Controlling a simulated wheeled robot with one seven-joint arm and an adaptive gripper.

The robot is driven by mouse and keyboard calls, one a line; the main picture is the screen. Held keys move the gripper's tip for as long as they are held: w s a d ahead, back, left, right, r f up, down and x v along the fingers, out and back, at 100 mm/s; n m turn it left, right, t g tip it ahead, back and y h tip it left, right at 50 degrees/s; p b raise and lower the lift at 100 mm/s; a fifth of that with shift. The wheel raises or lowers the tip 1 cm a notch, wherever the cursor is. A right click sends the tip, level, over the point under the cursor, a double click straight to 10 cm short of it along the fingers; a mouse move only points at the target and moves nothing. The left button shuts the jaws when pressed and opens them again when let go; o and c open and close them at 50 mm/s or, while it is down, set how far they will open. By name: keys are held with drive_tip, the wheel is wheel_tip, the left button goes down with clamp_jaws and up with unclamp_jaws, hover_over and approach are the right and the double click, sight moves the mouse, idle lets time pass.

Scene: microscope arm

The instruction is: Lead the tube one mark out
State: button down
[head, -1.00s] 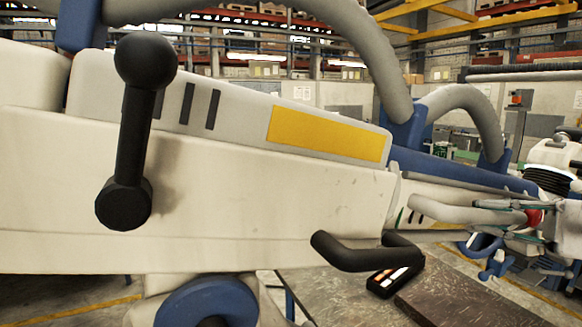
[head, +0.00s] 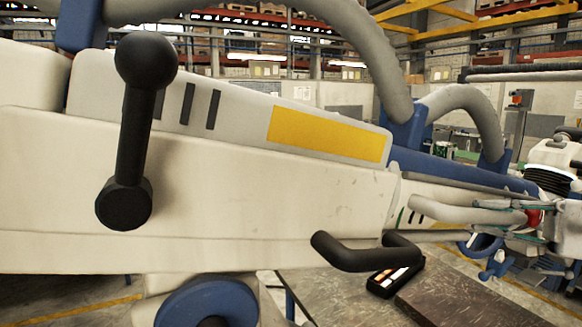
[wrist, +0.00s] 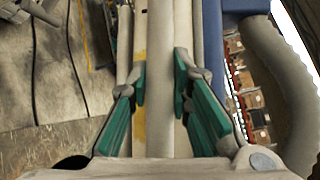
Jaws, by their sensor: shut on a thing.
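A thick grey tube (head: 380,62) loops over the beige microscope arm (head: 240,205), held by blue clips (head: 408,128). My gripper (head: 500,212) is at the right of the head view. In the wrist view my gripper (wrist: 163,85) has its green pads on both sides of a straight light grey length of tube (wrist: 165,60), shut on it. Whether this length joins the looped tube is hidden. The arm carries dark stripe marks (head: 188,105), a yellow panel (head: 325,133) and smaller dark marks (head: 420,217) near my gripper.
A black knobbed lever (head: 138,130) and a black bent handle (head: 350,253) stick out from the arm. A dark table (head: 460,295) bears a black case (head: 395,278) below. A blue clip (wrist: 238,15) and a curved tube lie close right in the wrist view.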

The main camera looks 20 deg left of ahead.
drive_tip(key=shift+w+d+f, duration=0.1)
idle(0.3)
drive_tip(key=shift+w+d+f+b, duration=0.25)
drive_tip(key=shift+w+d+b, duration=0.15)
drive_tip(key=shift+w+d, duration=0.15)
drive_tip(key=shift+w+d+f, duration=0.1)
drive_tip(key=shift+w+d, duration=0.2)
idle(0.5)
drive_tip(key=c, duration=0.6)
unclamp_jaws()
drive_tip(key=shift+s, duration=0.1)
drive_tip(key=shift+c, duration=0.2)
drive_tip(key=s+d, duration=0.1)
drive_tip(key=d, duration=1)
drive_tip(key=shift+s+d, duration=0.15)
drive_tip(key=shift+d, duration=0.25)
